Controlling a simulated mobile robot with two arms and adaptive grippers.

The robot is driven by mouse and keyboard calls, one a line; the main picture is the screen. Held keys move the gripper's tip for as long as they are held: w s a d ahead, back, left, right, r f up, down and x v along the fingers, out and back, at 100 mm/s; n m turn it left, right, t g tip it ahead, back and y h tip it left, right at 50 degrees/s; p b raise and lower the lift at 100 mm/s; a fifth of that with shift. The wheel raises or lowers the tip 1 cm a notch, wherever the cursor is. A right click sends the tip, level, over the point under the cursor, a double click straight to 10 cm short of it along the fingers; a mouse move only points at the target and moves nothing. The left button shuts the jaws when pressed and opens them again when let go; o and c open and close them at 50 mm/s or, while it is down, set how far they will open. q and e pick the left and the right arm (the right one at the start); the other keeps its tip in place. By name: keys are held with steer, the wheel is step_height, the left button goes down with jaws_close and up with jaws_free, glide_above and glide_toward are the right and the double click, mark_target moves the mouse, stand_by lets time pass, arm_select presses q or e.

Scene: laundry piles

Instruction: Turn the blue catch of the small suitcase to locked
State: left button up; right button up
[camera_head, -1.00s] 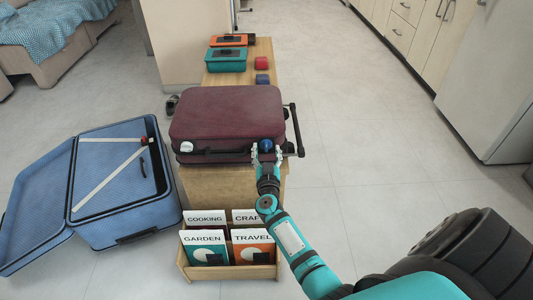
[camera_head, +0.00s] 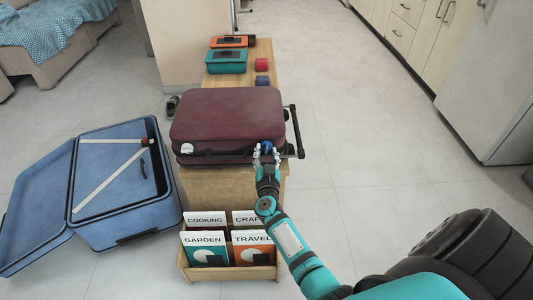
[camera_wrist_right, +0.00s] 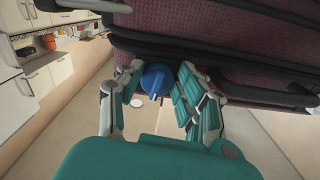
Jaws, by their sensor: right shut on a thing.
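The small suitcase (camera_head: 227,113) is burgundy and lies closed and flat on the wooden bench. Its blue catch (camera_head: 267,145) is on the near side, toward the right end. A white catch (camera_head: 187,148) sits at the left end of the same side. My right gripper (camera_head: 266,153) is at the near side with its fingers shut on the blue catch. In the right wrist view, the blue catch (camera_wrist_right: 155,80) shows as a round knob with a ridge, between the two fingers (camera_wrist_right: 158,85). The fingers partly hide it in the head view. My left gripper is not in view.
An open blue suitcase (camera_head: 112,190) stands on the floor at left. A wooden rack (camera_head: 230,272) with several books is in front of the bench. Teal (camera_head: 226,62) and orange (camera_head: 229,41) boxes lie farther back on the bench (camera_head: 240,77). The floor at right is free.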

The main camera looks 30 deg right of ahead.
steer(key=m, duration=0.8)
steer(key=shift+w+a+r+p, duration=0.15)
steer(key=shift+a+p, duration=0.1)
steer(key=shift+p, duration=0.15)
steer(key=m, duration=0.4)
steer(key=shift+r+m, duration=0.15)
steer(key=shift+m, duration=0.15)
steer(key=shift+a+r+m+b, duration=0.15)
steer(key=shift+m+b, duration=0.35)
steer(key=shift+m, duration=1.4)
steer(key=o, duration=1)
steer(key=shift+o, duration=0.2)
